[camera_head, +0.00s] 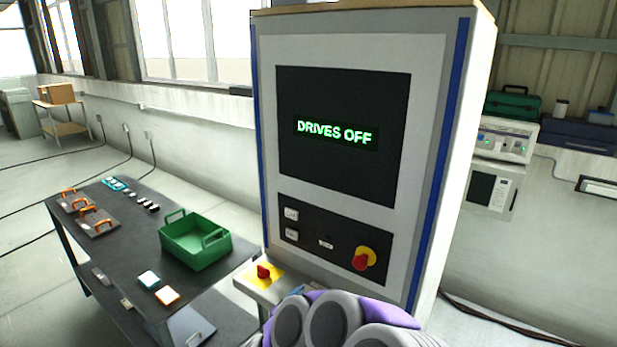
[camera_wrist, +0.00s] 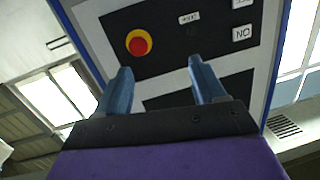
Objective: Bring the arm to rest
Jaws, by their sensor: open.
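My gripper (camera_wrist: 160,66) shows in the wrist view with its two blue fingers apart and nothing between them. It points toward the front of a control cabinet (camera_wrist: 88,12), which appears upside down there; I cannot tell the exact distance. In the head view my grey and purple arm is folded at the bottom centre, in front of the cabinet (camera_head: 430,125), and hides its lower edge. The cabinet's dark screen (camera_head: 340,165) reads "DRIVES OFF" in green.
A dark table (camera_head: 120,245) stands left of the cabinet. It bears a green crate (camera_head: 195,245), orange-handled plates (camera_head: 97,222) and small blocks. A red knob on a yellow plate (camera_head: 264,271) is low beside the cabinet. Cables cross the floor. A shelf with cases stands right.

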